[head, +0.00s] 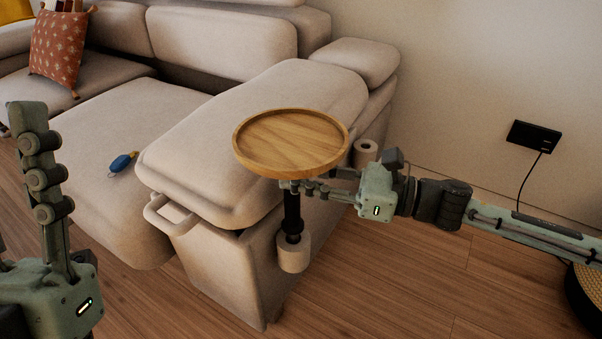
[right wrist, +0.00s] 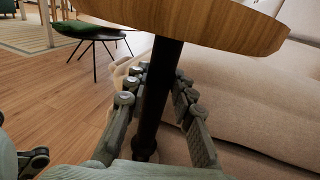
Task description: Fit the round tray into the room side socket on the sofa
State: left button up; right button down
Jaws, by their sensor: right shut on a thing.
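The round wooden tray (head: 290,140) is level beside the sofa's armrest, on a black post (head: 292,205). My right gripper (head: 292,184) is shut around the post just under the tray; the right wrist view shows its fingers (right wrist: 160,85) on both sides of the post (right wrist: 158,95). The post's lower end meets the top of the room side socket (head: 293,256), a pale cup on the sofa's side. I cannot tell how deep it sits. My left gripper (head: 35,120) points up at the left, away from the tray; its jaw opening is unclear.
A second pale socket (head: 366,152) is farther back, near the wall. A blue object (head: 122,162) lies on the seat. A dark stool (right wrist: 95,32) stands on open wood floor.

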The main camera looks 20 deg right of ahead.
jog(key=shift+f+b, duration=1.4)
jog(key=shift+f, duration=0.4)
jog(key=c, duration=1.2)
grip_release()
jog(key=shift+f, duration=0.15)
